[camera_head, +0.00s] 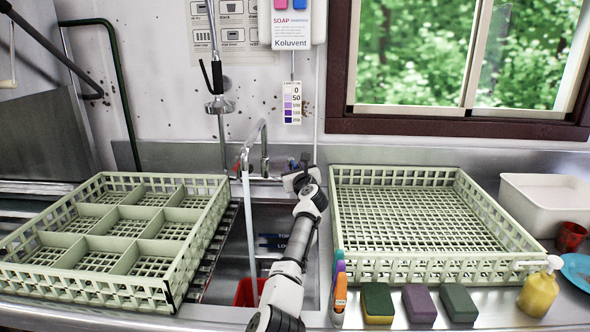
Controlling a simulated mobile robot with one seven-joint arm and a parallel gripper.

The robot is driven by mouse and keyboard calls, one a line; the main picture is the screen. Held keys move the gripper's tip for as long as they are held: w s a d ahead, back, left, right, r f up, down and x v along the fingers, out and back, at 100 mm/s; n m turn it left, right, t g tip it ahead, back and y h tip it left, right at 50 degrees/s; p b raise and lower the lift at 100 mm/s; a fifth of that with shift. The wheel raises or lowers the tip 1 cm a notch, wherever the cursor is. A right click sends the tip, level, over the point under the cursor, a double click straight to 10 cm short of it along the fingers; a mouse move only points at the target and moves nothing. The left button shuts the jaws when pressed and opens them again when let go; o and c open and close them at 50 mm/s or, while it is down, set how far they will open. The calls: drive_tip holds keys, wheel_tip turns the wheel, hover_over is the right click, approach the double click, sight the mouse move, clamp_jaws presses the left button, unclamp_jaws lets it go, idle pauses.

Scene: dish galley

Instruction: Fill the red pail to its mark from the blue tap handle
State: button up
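The red pail (243,293) sits low in the sink, partly hidden by my arm and the sink's front edge; its mark and water level cannot be seen. The steel tap (257,137) arches over the sink. A pale stream of water (249,235) falls from its spout toward the pail. A small red part shows at the tap's left side. A bit of blue, apparently the blue handle (291,162), shows at the tap's right. My gripper (298,174) is at that handle, seen from behind; contact and finger opening are unclear.
Green racks stand left (113,282) and right (420,268) of the sink (222,272). Sponges (377,301), a yellow soap bottle (538,293), a red cup (571,237), a white tub (545,215) and a blue plate (578,270) lie right. A spray hose hangs above left.

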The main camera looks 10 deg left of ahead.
drive_tip(key=shift+s+d+r+p, duration=0.2)
drive_tip(key=shift+s+p, duration=0.15)
drive_tip(key=shift+p, duration=0.3)
drive_tip(key=p+v, duration=0.8)
drive_tip(key=v, duration=0.3)
drive_tip(key=shift+f, duration=0.2)
drive_tip(key=shift+s, duration=0.1)
